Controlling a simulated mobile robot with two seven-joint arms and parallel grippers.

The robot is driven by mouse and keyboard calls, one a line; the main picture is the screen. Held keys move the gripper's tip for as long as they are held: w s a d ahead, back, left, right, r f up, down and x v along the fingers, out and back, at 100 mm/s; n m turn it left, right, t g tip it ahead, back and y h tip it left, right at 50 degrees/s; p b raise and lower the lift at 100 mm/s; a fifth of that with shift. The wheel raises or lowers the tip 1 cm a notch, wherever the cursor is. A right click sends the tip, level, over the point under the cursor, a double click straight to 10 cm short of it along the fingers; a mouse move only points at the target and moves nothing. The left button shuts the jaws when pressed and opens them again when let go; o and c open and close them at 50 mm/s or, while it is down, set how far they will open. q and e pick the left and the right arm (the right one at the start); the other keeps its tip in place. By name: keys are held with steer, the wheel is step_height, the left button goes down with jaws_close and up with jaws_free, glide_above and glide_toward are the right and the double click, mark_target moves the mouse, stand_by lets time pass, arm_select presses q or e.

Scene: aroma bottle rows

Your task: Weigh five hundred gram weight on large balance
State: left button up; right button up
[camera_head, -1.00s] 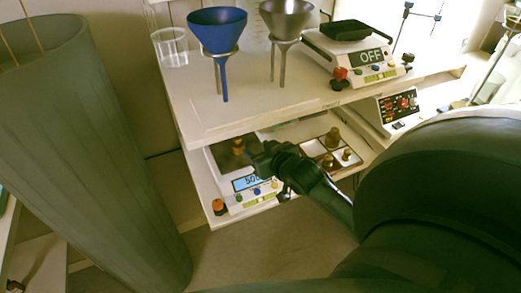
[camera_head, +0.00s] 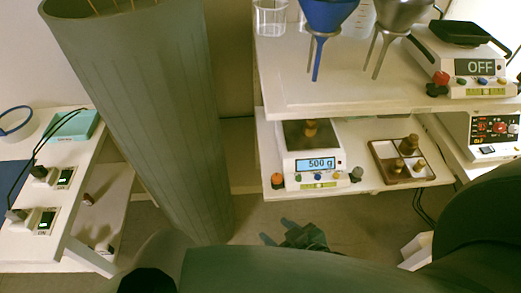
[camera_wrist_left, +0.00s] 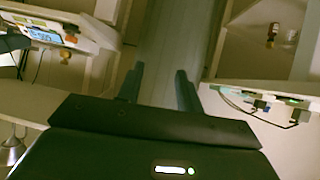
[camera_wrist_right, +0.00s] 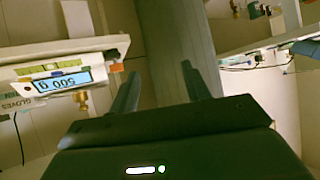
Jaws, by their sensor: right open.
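The large balance (camera_head: 307,172) stands on the lower shelf in the head view, and its lit display reads 500 g. A brass weight (camera_head: 310,128) stands upright on its dark pan. The balance shows upside down in the right wrist view (camera_wrist_right: 62,82). My right gripper (camera_head: 272,231) is open and empty, below and in front of the shelf, apart from the balance. Its two fingers are spread in the right wrist view (camera_wrist_right: 158,82). My left gripper (camera_wrist_left: 158,82) is open with nothing between its fingers. Its fingers cannot be made out in the head view.
A partitioned tray (camera_head: 376,156) with several brass weights sits right of the balance. The upper shelf (camera_head: 300,92) holds a blue funnel (camera_head: 325,15), a metal funnel (camera_head: 400,12) and a balance reading OFF (camera_head: 470,68). A tall grey bin (camera_head: 140,100) stands at left.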

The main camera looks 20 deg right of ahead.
arm_select(q)
steer(key=shift+s+a+f+g+p, duration=0.2)
steer(key=shift+a+g+p, duration=0.15)
steer(key=shift+a, duration=0.2)
steer(key=shift+w+d+r, duration=0.1)
steer(key=shift+r, duration=0.1)
stand_by(0.9)
